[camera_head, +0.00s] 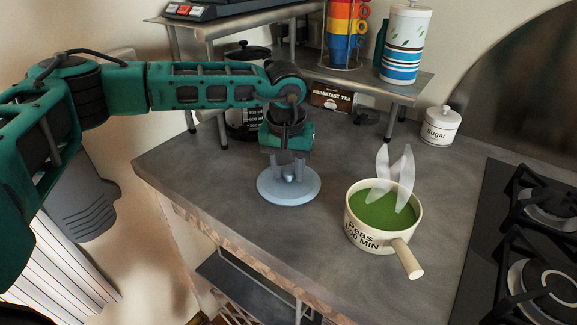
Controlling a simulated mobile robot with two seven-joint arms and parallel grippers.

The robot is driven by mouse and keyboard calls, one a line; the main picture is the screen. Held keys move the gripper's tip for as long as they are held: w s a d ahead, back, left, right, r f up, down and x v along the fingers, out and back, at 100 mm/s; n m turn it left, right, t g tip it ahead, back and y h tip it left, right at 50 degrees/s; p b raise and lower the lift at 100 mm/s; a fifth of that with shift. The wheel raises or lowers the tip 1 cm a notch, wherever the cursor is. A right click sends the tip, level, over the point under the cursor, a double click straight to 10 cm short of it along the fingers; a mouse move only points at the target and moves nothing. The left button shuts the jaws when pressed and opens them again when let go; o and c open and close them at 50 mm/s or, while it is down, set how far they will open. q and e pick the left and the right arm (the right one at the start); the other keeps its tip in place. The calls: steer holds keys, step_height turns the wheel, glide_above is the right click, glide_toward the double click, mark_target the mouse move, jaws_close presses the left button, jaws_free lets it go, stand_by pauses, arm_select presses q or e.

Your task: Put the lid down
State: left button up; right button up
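The pale blue-grey round lid (270,192) is level, at or very close to the counter top left of the pot; I cannot tell whether it touches. My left gripper (289,171) points straight down over the lid's middle. Its two fingers stand on either side of the small knob and look shut on it. The cream pot (366,236) with green contents stands uncovered to the right, its handle toward the front right. My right gripper is not in view.
The grey counter (210,170) is clear around the lid. A black hob (520,230) is at right, a sugar jar (440,127) at back right. A metal shelf (385,85) with a canister (405,45) and stacked cups (346,30) stands behind.

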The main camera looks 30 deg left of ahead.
mark_target(286, 186)
arm_select(q)
steer(key=shift+o, duration=1)
steer(key=shift+r, duration=0.25)
step_height(286, 186, up, 12)
steer(key=s, duration=0.1)
steer(key=shift+s+d, duration=0.25)
steer(key=shift+s, duration=0.15)
steer(key=shift+f, duration=0.15)
